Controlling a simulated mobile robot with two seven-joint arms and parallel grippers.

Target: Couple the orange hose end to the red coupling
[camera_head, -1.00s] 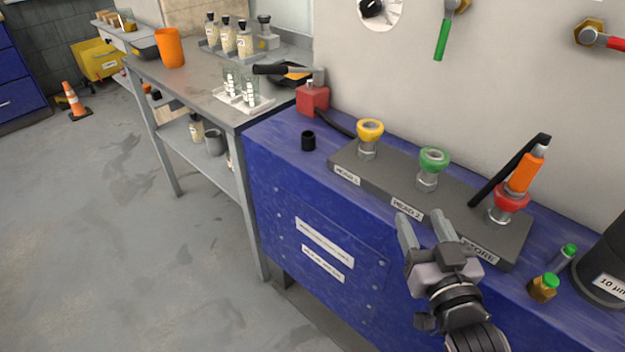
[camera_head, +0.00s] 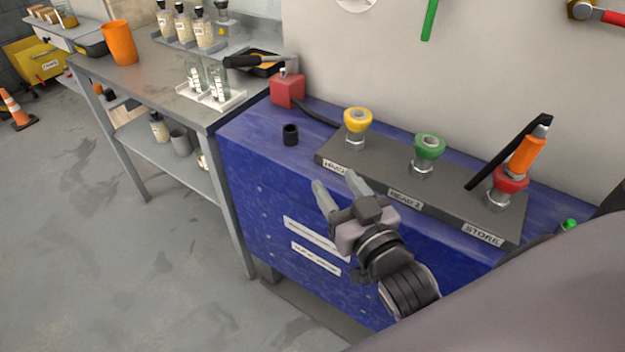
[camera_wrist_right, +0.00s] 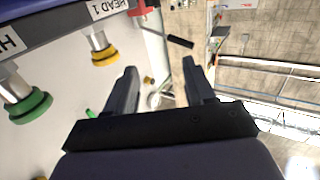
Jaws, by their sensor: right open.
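The orange hose end (camera_head: 526,155) stands tilted at the red coupling (camera_head: 511,180) on the STORE place of the grey block (camera_head: 450,206). A black hose or bar slants down left from its top. I cannot tell whether it is locked in. The yellow coupling (camera_head: 357,119) and green coupling (camera_head: 429,147) stand further left; the yellow (camera_wrist_right: 104,55) and green (camera_wrist_right: 28,107) ones also show in the right wrist view. My right gripper (camera_head: 337,183) is open and empty in front of the block's left end; its fingers (camera_wrist_right: 160,85) show apart. My left gripper is not in view.
A grey table (camera_head: 150,75) at left holds an orange cup (camera_head: 119,43), bottles and a white tray (camera_head: 210,97). A large grey part of mine covers the lower right.

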